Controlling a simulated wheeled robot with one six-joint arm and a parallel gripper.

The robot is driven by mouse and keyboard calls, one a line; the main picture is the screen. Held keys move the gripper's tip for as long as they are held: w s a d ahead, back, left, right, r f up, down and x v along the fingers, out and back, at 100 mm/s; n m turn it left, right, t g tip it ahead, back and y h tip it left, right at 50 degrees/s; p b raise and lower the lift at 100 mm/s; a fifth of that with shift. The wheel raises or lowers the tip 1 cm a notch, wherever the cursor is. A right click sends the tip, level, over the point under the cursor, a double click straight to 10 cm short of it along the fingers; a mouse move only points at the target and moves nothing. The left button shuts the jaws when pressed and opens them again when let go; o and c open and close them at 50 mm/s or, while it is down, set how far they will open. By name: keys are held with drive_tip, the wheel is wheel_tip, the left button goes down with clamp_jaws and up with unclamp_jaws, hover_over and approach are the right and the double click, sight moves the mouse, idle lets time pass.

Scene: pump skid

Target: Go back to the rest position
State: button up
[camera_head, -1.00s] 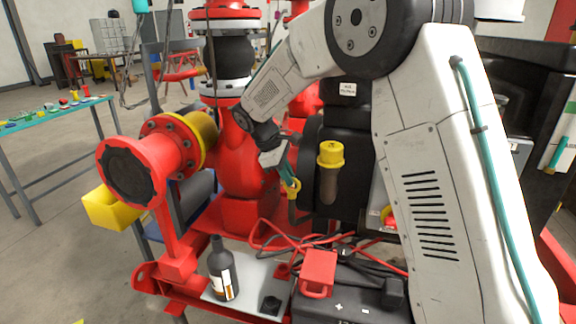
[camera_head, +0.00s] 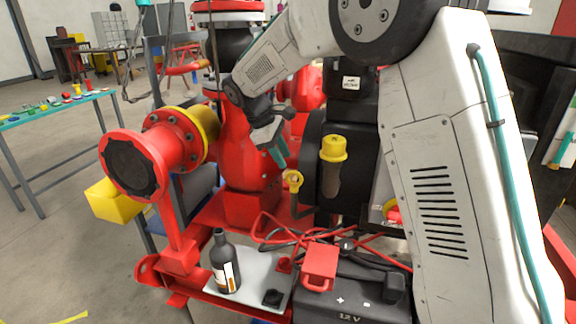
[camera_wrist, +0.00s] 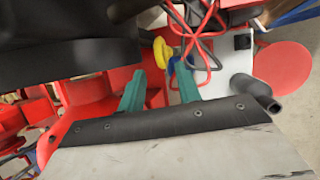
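My gripper (camera_head: 278,152) is in the middle of the head view, in front of the red pump body. In the wrist view my gripper (camera_wrist: 160,80) shows two teal fingers standing apart with nothing held between them. A small yellow handle with a ring (camera_head: 293,180) sits just below and to the right of my fingertips in the head view, apart from them. The yellow handle (camera_wrist: 162,52) lies beyond the fingertips in the wrist view.
A dark bottle (camera_head: 224,262) stands on a grey plate beside a black 12 V battery (camera_head: 350,295) with red cables (camera_head: 270,228). A red flanged pipe (camera_head: 140,160) is at left. A yellow-capped cylinder (camera_head: 333,150) is close right of my gripper.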

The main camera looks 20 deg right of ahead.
drive_tip(key=shift+v, duration=1.1)
drive_tip(key=s+d+r+m+y, duration=0.1)
drive_tip(key=s+d+m, duration=0.1)
drive_tip(key=s, duration=1.1)
drive_tip(key=s+d+m+t+y, duration=0.1)
drive_tip(key=s+m, duration=0.4)
drive_tip(key=s, duration=0.9)
drive_tip(key=s+d+r+m+t+y, duration=0.1)
drive_tip(key=s+d+m+y, duration=0.2)
drive_tip(key=s, duration=1)
drive_tip(key=shift+s+d+r+m, duration=0.3)
drive_tip(key=shift+d+r+m, duration=0.05)
drive_tip(key=shift+d+m, duration=0.35)
